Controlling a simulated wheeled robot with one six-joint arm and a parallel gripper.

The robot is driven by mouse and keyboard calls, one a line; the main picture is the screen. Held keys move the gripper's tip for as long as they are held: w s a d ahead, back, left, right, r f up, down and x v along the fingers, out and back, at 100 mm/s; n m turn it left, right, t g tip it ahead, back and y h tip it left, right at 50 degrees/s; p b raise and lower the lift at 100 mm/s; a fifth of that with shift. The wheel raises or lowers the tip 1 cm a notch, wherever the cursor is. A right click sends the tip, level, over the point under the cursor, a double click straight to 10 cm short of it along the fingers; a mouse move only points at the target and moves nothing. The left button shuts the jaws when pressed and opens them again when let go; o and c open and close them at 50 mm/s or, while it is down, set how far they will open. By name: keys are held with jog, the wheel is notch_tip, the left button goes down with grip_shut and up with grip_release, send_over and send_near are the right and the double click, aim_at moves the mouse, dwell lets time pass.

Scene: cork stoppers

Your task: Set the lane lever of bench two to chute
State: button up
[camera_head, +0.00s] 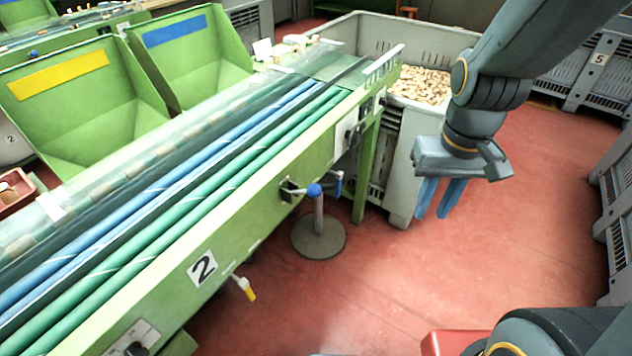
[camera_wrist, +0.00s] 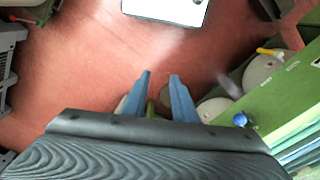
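Bench two is the green bench (camera_head: 213,250) with a "2" plate on its side; blue and green rollers run along its top. A lever with a blue ball knob (camera_head: 314,190) sticks out from its side rail; the knob also shows in the wrist view (camera_wrist: 240,119). A yellow-tipped handle (camera_head: 246,289) hangs lower, near the "2" plate, and shows in the wrist view (camera_wrist: 268,51). I cannot tell which is the lane lever, and no lane marking is readable. My gripper (camera_head: 432,214) is open and empty, right of the bench and apart from both handles. Its blue fingers point down.
A grey crate of cork pieces (camera_head: 420,85) stands at the bench's far end. A post with a round grey foot (camera_head: 319,237) stands beside the bench. Green hoppers (camera_head: 85,100) line the bench's far side. Grey crates (camera_head: 590,75) stand at right. Red floor between is clear.

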jog(key=shift+n, duration=0.8)
jog(key=w+a, duration=0.1)
jog(key=w+r, duration=0.1)
jog(key=w+a, duration=0.1)
jog(key=w, duration=0.1)
jog(key=shift+a+r+p, duration=0.3)
jog(key=shift+a+r, duration=0.05)
grip_shut()
jog(key=w+a+r+n+g+p, duration=0.1)
jog(key=w+a+r+n, duration=0.1)
jog(key=a, duration=0.5)
jog(key=w+a+r+n+p, duration=0.1)
jog(key=w+a+r+n, duration=0.1)
jog(key=w+a+n, duration=0.2)
jog(key=w+a+r+n+g+p, duration=0.1)
jog(key=w+a+r+n, duration=0.2)
jog(key=w+a, duration=0.4)
jog(key=a+n, duration=0.1)
jog(key=a, duration=0.4)
jog(key=shift+w+g, duration=0.3)
